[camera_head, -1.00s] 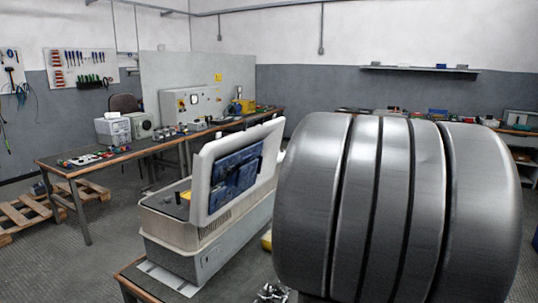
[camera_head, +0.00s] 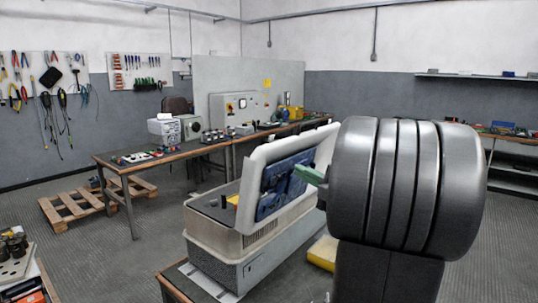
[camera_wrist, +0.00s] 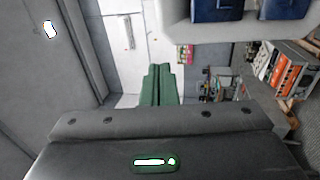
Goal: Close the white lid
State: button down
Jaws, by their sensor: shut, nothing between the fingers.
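The white lid (camera_head: 247,195) stands raised and tilted over a grey-white box (camera_head: 215,262) in the head view. Blue panels (camera_head: 275,186) fill its inner face. My gripper (camera_head: 302,171), with green fingers, is shut and empty in front of the lid's right part; I cannot tell whether it touches the lid. My grey arm hides the area to the right of the box. In the wrist view the green fingers (camera_wrist: 160,70) lie together, and the lid's white edge (camera_wrist: 185,30) with blue panels shows at the top.
The box stands on a low bench (camera_head: 172,282). A yellow object (camera_head: 322,252) lies to its right, close to my arm. A long workbench (camera_head: 150,158) with equipment stands behind, and a wooden pallet (camera_head: 85,205) lies on the floor at left. Floor between is clear.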

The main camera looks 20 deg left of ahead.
aim_at(261, 151)
jog(key=p+x, duration=0.3)
jog(key=x, duration=0.8)
jog(key=shift+d, duration=0.1)
